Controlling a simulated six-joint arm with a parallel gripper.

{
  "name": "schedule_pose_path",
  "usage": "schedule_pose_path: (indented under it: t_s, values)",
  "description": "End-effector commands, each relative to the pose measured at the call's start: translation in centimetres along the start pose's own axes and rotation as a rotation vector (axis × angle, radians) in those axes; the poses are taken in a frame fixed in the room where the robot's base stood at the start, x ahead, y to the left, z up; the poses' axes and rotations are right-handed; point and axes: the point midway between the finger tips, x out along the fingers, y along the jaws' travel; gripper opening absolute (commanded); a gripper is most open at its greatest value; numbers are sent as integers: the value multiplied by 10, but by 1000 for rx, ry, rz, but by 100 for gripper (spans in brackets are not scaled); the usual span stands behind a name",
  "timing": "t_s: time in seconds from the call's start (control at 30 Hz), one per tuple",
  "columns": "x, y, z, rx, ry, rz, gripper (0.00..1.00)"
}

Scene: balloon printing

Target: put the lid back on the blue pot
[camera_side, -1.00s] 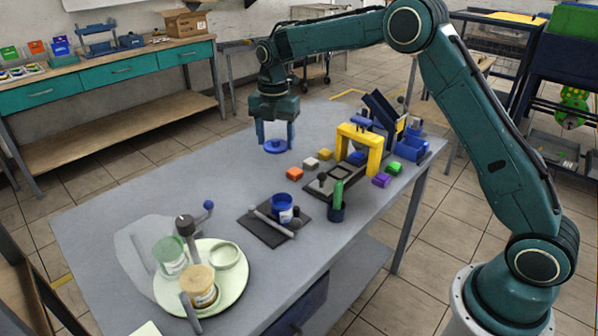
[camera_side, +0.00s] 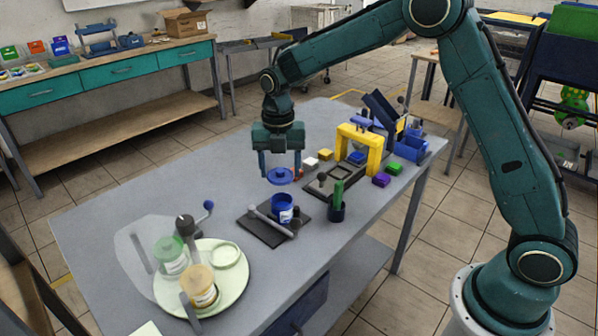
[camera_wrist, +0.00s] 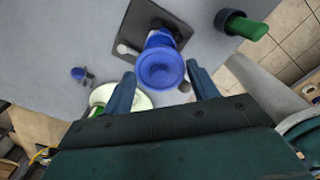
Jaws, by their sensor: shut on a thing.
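My gripper (camera_side: 280,174) is shut on the blue lid (camera_side: 280,176), a round disc with a small knob. The lid hangs in the air just above and slightly behind the open blue pot (camera_side: 283,208). The blue pot has a white label and stands on a dark square plate (camera_side: 262,230). In the wrist view the lid (camera_wrist: 160,68) is between my fingertips and covers much of the pot (camera_wrist: 158,38), whose far edge shows beyond it.
A grey roller (camera_side: 268,222) lies across the plate beside the pot. A dark cup with a green handle (camera_side: 337,203) stands to the right. A yellow arch (camera_side: 360,146) and coloured blocks are behind. A pale round tray (camera_side: 230,291) with jars is at front left.

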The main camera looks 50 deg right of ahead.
Motion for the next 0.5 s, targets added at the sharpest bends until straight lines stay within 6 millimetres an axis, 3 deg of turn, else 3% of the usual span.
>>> schedule_pose_path:
  t_s: [0.5]
  values:
    - [28, 0, 0, 1, 2, -2, 38]
